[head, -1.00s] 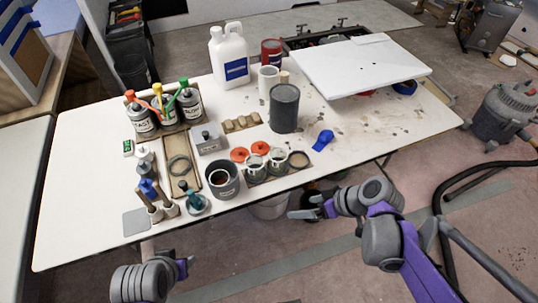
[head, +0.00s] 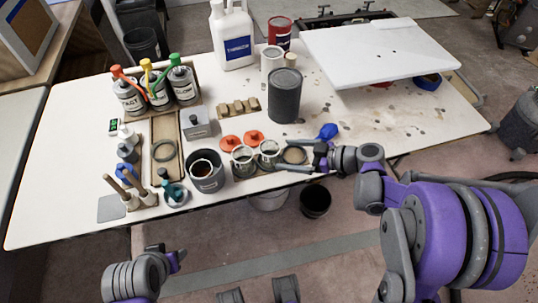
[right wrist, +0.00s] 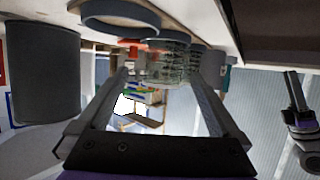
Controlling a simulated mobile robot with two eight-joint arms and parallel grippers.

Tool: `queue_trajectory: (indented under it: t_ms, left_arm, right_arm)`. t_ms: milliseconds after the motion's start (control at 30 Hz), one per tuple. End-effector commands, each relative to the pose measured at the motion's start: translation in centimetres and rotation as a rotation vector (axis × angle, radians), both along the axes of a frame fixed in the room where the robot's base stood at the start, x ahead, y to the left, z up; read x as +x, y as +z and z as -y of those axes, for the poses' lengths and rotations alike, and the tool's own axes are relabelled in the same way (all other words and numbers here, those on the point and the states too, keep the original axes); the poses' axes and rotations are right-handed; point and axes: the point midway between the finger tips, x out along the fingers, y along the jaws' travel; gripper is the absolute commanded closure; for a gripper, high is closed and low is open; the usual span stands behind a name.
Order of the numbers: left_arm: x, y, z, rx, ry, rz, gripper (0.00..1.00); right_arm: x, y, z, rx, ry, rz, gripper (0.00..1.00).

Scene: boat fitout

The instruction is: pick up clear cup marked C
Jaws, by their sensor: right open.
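Two clear cups, a left one (head: 243,161) and a right one (head: 268,154), stand side by side near the table's front edge in the head view. I cannot read a letter on either, so I cannot tell which is marked C. My right gripper (head: 302,160) is open and empty, just right of the cups and pointing left at them. In the right wrist view clear cups (right wrist: 168,62) show ahead, beyond the open right gripper (right wrist: 158,80). My left gripper (head: 176,259) is low, in front of the table; its jaws are not clear.
A dark grey pot (head: 206,172) stands left of the cups, with two orange lids (head: 229,142) behind them. An empty ring (head: 294,155) is by my right gripper. A tall grey canister (head: 284,97) and a blue object (head: 327,131) stand behind.

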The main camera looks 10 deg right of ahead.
Motion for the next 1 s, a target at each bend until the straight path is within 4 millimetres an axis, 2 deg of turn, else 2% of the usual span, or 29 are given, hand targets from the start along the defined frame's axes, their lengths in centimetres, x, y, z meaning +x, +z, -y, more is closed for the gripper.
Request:
queue_trajectory:
  t_ms: [233, 500, 833, 1000]
  left_arm:
    - [0.0, -0.3, 0.0, 0.000, 0.000, -0.001, 0.50]
    - [0.0, -1.0, 0.0, 0.000, 0.000, -0.003, 0.50]
    - [0.0, -1.0, 0.0, 0.000, 0.000, -0.003, 0.50]
    - [0.0, -1.0, 0.0, 0.000, 0.000, -0.003, 0.50]
  right_arm:
    - [1.0, -0.9, -1.7, 0.000, 0.001, -0.002, 0.00]
    - [2.7, -2.5, -4.9, 0.001, 0.000, -0.002, 0.00]
    - [3.1, -2.7, -5.3, 0.000, -0.002, -0.002, 0.00]
    - [3.1, -2.7, -5.3, 0.000, -0.002, -0.002, 0.31]
